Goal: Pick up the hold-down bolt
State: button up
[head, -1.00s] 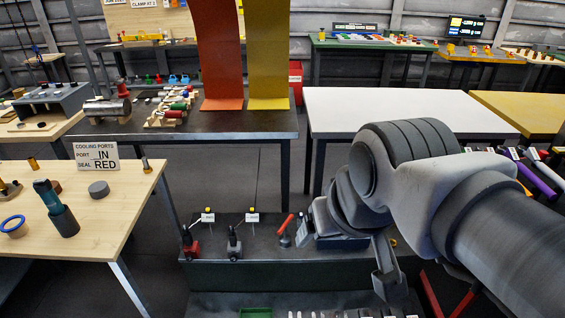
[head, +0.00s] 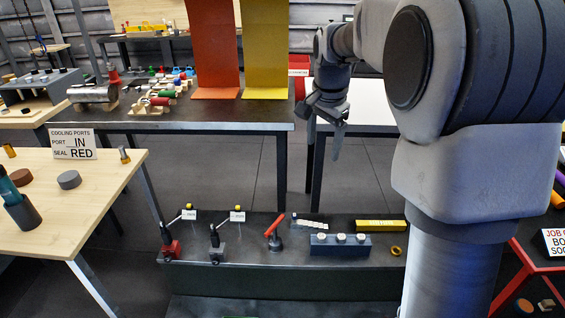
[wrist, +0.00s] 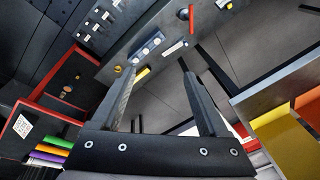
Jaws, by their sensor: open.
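My gripper (head: 328,122) hangs in the air, in front of the white table and above the floor beyond the low dark bench in the head view. In the wrist view its two fingers (wrist: 157,72) are apart with nothing between them. I cannot tell for sure which thing is the hold-down bolt. Small brass-coloured parts (wrist: 67,90) lie on a red-edged dark stand in the wrist view; a small part (head: 547,304) stands near the lower right corner in the head view. Both are too small to identify. My gripper is apart from them.
The low dark bench (head: 290,285) bears a blue block with white knobs (head: 340,243), a yellow bar (head: 381,225), a red-handled tool (head: 275,232) and two tagged levers. A wooden table (head: 95,215) stands left. The red-edged stand (head: 530,262) is right. Floor between tables is clear.

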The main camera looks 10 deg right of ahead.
jog(key=w+d+f+m+g+b, duration=0.1)
jog(key=w+d+f+m+b, duration=0.15)
jog(key=w+f, duration=0.6)
jog(key=m+g+b, duration=0.2)
jog(key=m+b, duration=0.3)
jog(key=m, duration=0.1)
send_near(322, 236)
jog(key=f+b, duration=0.3)
jog(key=shift+w+a+m+h, duration=0.25)
jog(key=shift+w+a+h, duration=0.05)
jog(key=shift+h, duration=0.1)
jog(key=shift+s+d+f+b, duration=0.15)
jog(key=shift+f+b, duration=0.2)
jog(key=shift+f, duration=0.65)
jog(key=shift+s+d+f+b, duration=0.1)
jog(key=shift+f+b, duration=0.25)
jog(key=shift+f, duration=0.6)
jog(key=shift+s+d+f+b, duration=0.15)
jog(key=shift+f+b, duration=0.2)
jog(key=shift+f, duration=0.65)
jog(key=shift+r, duration=0.1)
grip_shut()
